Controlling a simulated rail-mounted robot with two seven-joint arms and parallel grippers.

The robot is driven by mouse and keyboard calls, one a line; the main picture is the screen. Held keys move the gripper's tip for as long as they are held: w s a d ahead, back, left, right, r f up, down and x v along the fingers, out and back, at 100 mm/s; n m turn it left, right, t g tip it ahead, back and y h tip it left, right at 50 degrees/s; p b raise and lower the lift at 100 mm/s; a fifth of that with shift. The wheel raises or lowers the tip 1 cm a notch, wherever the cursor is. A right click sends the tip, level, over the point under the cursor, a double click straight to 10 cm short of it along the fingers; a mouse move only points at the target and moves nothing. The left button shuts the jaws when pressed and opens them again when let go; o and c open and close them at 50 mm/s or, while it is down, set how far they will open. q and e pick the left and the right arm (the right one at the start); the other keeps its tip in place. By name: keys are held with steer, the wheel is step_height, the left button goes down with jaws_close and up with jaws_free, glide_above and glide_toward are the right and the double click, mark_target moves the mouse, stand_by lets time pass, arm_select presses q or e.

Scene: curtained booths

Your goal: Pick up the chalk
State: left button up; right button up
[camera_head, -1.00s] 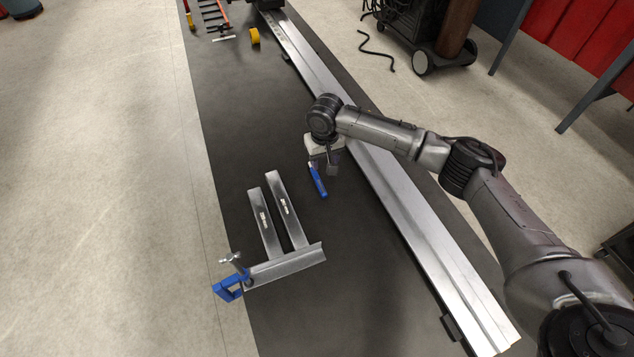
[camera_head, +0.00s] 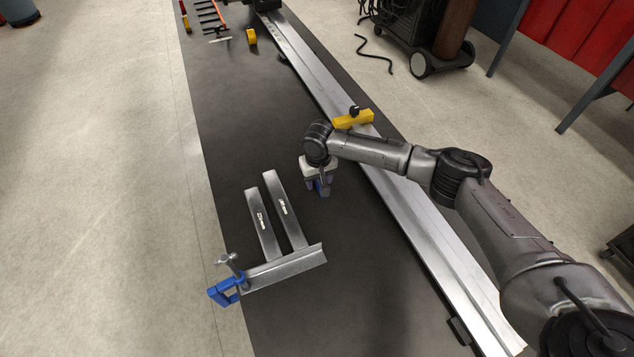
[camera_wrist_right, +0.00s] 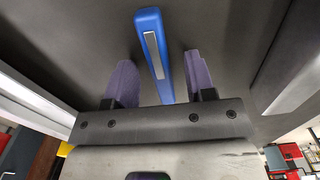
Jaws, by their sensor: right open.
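The chalk appears to be the blue stick (camera_wrist_right: 152,44) with a pale strip on its side. In the right wrist view it lies on the dark tabletop, between the two purple fingers of my right gripper (camera_wrist_right: 160,78). The gripper is open, with a visible gap on each side of the stick. In the head view my right gripper (camera_head: 320,188) points down over the stick and hides most of it; only a little blue shows between the fingers. I cannot tell the exact height of the fingertips above the table. My left gripper is not in view.
Two flat metal bars (camera_head: 282,208) and an angle piece (camera_head: 290,268) with a blue clamp (camera_head: 226,290) lie to the left. A long metal rail (camera_head: 408,222) runs along the right, with a yellow block (camera_head: 352,121) on it.

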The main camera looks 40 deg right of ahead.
steer(key=shift+c, duration=0.4)
steer(key=shift+c, duration=1.4)
jaws_close()
steer(key=shift+r, duration=0.1)
